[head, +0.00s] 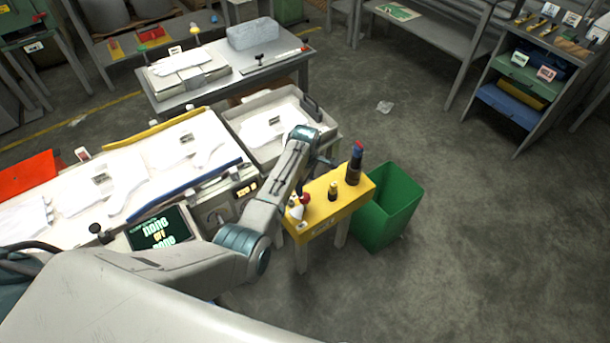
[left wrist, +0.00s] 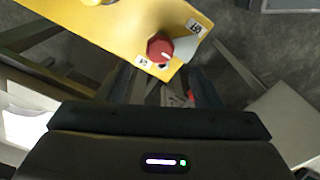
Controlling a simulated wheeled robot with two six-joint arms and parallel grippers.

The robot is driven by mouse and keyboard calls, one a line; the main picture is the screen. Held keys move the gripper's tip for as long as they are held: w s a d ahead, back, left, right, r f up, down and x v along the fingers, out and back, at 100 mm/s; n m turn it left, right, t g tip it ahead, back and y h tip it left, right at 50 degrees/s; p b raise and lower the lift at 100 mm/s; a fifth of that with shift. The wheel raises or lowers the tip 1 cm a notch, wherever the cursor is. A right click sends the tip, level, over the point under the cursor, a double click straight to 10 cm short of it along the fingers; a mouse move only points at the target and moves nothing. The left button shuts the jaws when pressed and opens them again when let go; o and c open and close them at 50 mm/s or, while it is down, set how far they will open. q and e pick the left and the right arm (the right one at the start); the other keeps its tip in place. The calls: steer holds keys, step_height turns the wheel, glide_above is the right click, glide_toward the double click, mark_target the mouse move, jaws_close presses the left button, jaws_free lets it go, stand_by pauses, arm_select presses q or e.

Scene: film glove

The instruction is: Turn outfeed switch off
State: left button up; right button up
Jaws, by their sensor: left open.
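The switch is a round red rotary knob (left wrist: 160,48) with a pale pointer mark, near the corner of a yellow panel (left wrist: 100,28) in the left wrist view. Small white labels (left wrist: 194,27) sit on either side of it; I cannot read them surely. In the head view the red knob (head: 305,198) is at the near left end of the yellow stand (head: 322,222). My left gripper (left wrist: 163,88) is open; its dark fingers point toward the panel edge, apart and with nothing clearly between them. In the head view its fingers are mostly hidden. My right gripper is not in view.
The yellow stand also carries a yellow-and-black button (head: 333,190) and a dark post (head: 354,167) with a red-and-blue top. A green bin (head: 390,208) stands right beside it. A grey tray (head: 240,108) with white gloves is behind my arm.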

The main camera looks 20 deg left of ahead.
arm_select(q)
step_height(320, 180, up, 3)
steer(key=shift+r, duration=0.2)
steer(key=shift+f, duration=0.1)
stand_by(0.4)
